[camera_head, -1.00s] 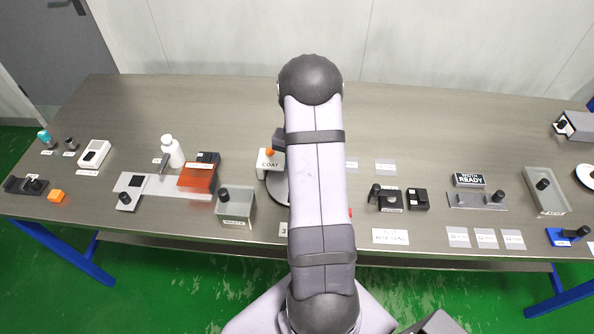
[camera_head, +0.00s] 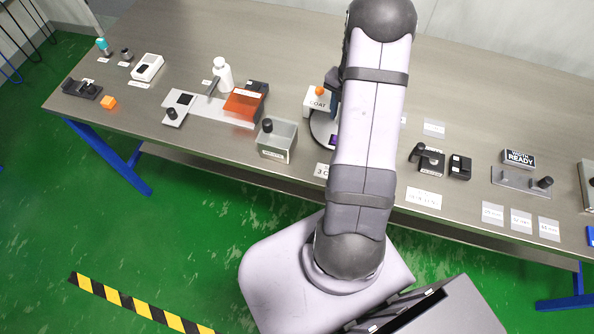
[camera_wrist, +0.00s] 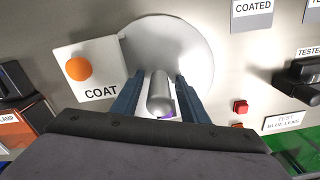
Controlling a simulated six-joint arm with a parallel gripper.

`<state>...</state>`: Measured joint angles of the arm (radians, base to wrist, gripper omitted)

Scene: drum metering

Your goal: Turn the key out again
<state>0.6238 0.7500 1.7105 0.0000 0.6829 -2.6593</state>
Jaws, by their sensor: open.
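In the wrist view, my gripper (camera_wrist: 160,84) is open, with its two blue fingers apart on either side of a silver rounded post (camera_wrist: 159,95). The post stands in front of a pale round disc (camera_wrist: 185,45), and a bit of purple shows by its lower end. I cannot tell whether the fingers touch the post, or whether it is the key. The white COAT panel (camera_wrist: 87,68) with an orange button is just left of the fingers. In the head view, my arm hides the gripper and most of the disc; the COAT panel (camera_head: 318,100) shows beside it.
A small red block (camera_wrist: 240,107) lies right of the fingers. A black-handled tester (camera_head: 430,159) stands farther right. Label cards (camera_head: 521,221) lie along the table's front right. Bare table (camera_head: 290,50) extends behind.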

